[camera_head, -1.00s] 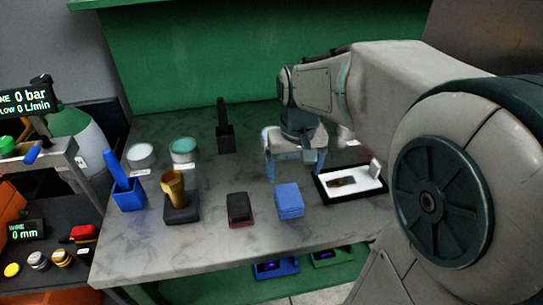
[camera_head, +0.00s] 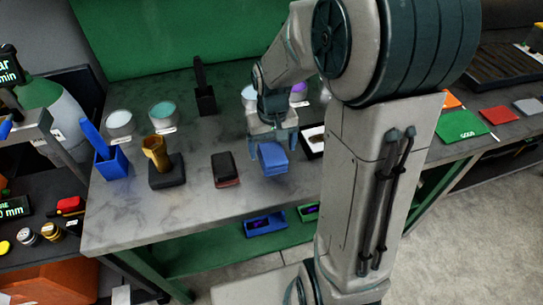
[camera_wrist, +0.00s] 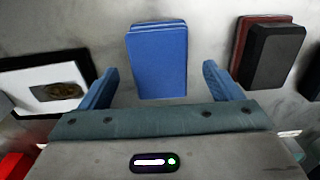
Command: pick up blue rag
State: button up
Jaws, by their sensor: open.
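The blue rag (camera_head: 272,158) is a small folded blue block lying on the grey worktop, towards its front edge. In the wrist view the blue rag (camera_wrist: 158,60) lies ahead of and between the fingers, with clear gaps on both sides. My gripper (camera_head: 272,145) is open and empty, with its blue fingers close behind and on either side of the rag in the head view. In the wrist view my gripper (camera_wrist: 165,85) shows both fingertips apart, around the rag's near part. I cannot tell how high the fingertips are above the table.
A black and red block (camera_head: 225,169) lies left of the rag. A gold cup on a dark base (camera_head: 157,155) and a blue holder (camera_head: 109,162) stand further left. The front worktop is clear.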

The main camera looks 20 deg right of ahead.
aim_at(272, 152)
jog(key=shift+w+f, duration=0.1)
jog(key=shift+f, duration=1.7)
jog(key=c, duration=1.1)
jog(key=shift+o, duration=0.2)
jog(key=shift+r, duration=0.45)
jog(key=r, duration=0.3)
jog(key=shift+d+r, duration=0.35)
jog(key=shift+d, duration=0.05)
jog(key=s+d+r, duration=0.3)
jog(key=d+r, duration=0.3)
jog(key=d, duration=0.4)
jog(key=shift+s+d+r+b, duration=0.2)
jog(key=shift+b, duration=0.25)
